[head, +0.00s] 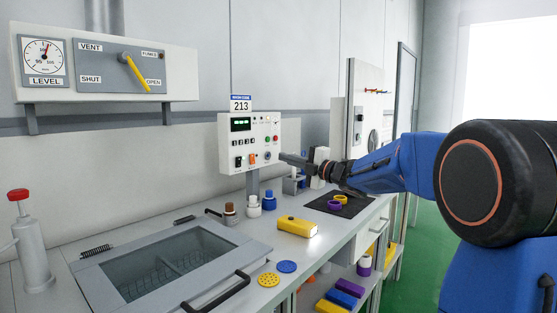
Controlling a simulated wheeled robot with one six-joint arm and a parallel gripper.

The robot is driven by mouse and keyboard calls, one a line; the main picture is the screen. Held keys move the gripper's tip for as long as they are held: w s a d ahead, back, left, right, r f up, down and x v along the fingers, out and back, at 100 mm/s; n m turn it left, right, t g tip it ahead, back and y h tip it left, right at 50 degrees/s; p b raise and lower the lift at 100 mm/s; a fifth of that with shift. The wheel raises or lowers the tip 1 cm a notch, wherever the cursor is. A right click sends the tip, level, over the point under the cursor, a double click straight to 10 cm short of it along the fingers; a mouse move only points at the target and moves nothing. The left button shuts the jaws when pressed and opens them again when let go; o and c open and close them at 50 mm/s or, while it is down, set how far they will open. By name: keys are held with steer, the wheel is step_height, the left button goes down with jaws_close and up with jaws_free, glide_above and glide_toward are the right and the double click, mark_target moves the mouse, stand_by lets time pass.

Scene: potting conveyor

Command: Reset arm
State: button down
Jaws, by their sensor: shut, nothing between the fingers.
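My blue arm reaches in from the right side of the head view. My gripper (284,157) is at its end, pointing left, with its fingers closed and nothing visible in them. The fingertips are just in front of the lower right part of the white control box (232,155), near its knobs. I cannot tell whether they touch it. The box stands on a post, shows a lit green display, and carries a sign reading 213.
A yellow block (297,226) and several small bottles stand on the grey bench. A hatch with a glass window (165,270) fills the front left. A dark mat (352,208) holds purple and yellow rings. A red-topped cylinder (32,250) stands far left.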

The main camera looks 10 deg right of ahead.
steer(key=shift+s+d, duration=0.25)
steer(key=shift+s, duration=0.15)
steer(key=shift+r, duration=0.1)
steer(key=s+d+f+m+g+h, duration=0.1)
steer(key=s+d+f+m+h, duration=0.25)
steer(key=s+m, duration=0.25)
steer(key=s+d+f+m+h, duration=0.2)
steer(key=s+f+m+h, duration=0.1)
steer(key=s+m+h, duration=0.3)
steer(key=s+d+f+m+g+h, duration=0.1)
steer(key=s+d+f+m+h, duration=0.25)
steer(key=s+m, duration=0.3)
steer(key=s+a+f+m+g, duration=0.2)
steer(key=s+f+g, duration=0.1)
steer(key=s+f, duration=0.4)
steer(key=s+a+f+m+g+y, duration=0.1)
steer(key=s+a+f+m+g, duration=0.1)
steer(key=s+f, duration=0.5)
steer(key=s+a+f+m+g, duration=0.2)
steer(key=s+f, duration=0.5)
steer(key=s, duration=0.9)
steer(key=shift+s+a+m+g+y, duration=0.15)
steer(key=shift+a+m+g+y, duration=0.2)
steer(key=shift+g, duration=0.55)
